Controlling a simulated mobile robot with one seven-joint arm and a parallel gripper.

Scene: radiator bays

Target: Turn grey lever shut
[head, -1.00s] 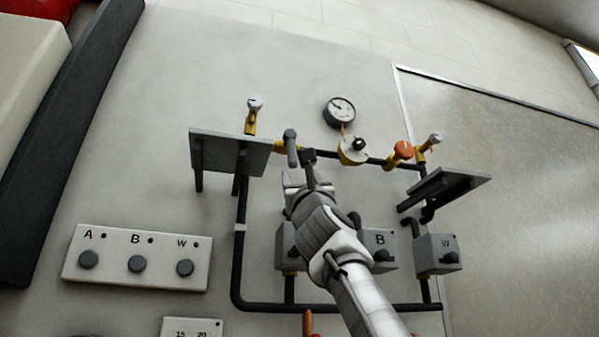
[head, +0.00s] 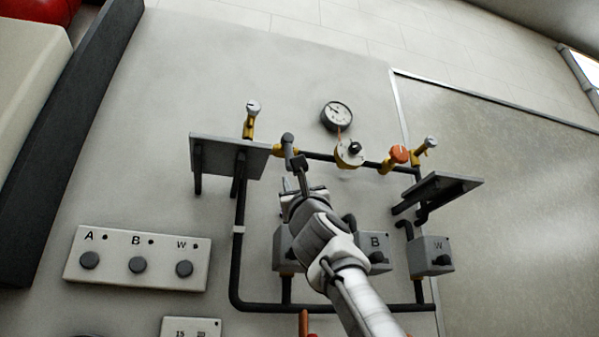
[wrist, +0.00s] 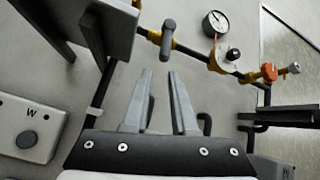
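The grey lever (head: 288,147) sits on a yellow valve body at the upper pipe, right of the grey shelf. In the wrist view the lever (wrist: 168,37) points down from the yellow fitting, straight ahead of my gripper. My gripper (head: 295,175) is just below the lever in the head view. In the wrist view my gripper (wrist: 160,73) has its two fingers apart with nothing between them. The lever's lower end is beyond the fingertips, and a gap shows in the wrist view.
A grey shelf (head: 218,155) stands close left of the lever; another shelf (head: 437,190) is at right. A gauge (head: 337,116), a dial (head: 349,153) and an orange knob (head: 398,154) lie to the right. Boxes and dark pipes are below. A button panel (head: 137,260) is lower left.

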